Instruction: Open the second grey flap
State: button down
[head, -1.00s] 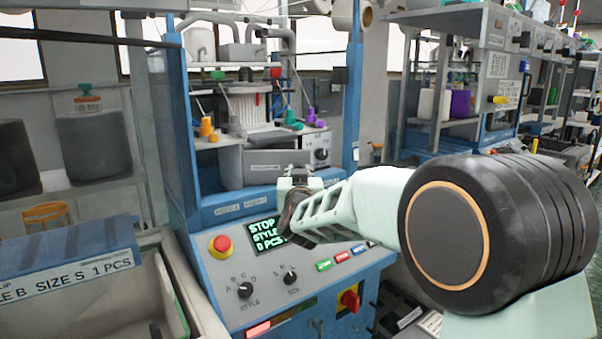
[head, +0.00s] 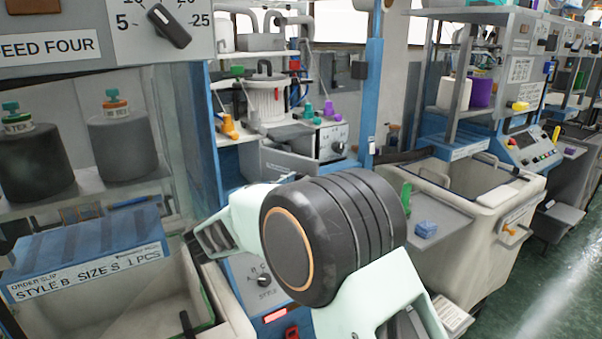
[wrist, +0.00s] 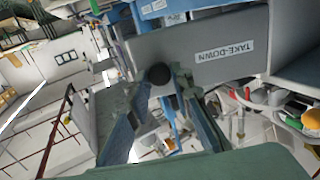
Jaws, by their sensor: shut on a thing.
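The grey flap marked TAKE-DOWN (wrist: 215,47) fills the upper middle of the wrist view. A round black knob (wrist: 160,73) shows at its lower left edge, and my gripper (wrist: 162,84) is shut on it. In the head view a grey panel (head: 288,160) stands slanted below the white yarn drum of the blue machine. I cannot tell from it how far the flap stands open. My gripper (head: 194,240) also shows in the head view, left of my dark wrist joint, with its fingertips pointing left. My arm hides much of the control panel.
A cream bin (head: 470,215) stands right of the machine, beside a grey shelf with a blue block (head: 426,229). At left are a blue order-slip board (head: 85,260), another bin (head: 150,300) and dark yarn cones (head: 122,145). Open floor (head: 555,270) lies at far right.

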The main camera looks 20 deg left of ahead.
jog(key=shift+s+a+h, duration=0.15)
jog(key=shift+s+h, duration=0.05)
jog(key=shift+h, duration=0.1)
jog(key=shift+r, duration=0.1)
jog(key=c, duration=1.7)
grip_release()
jog(key=shift+v, duration=3.75)
jog(key=shift+c, duration=0.3)
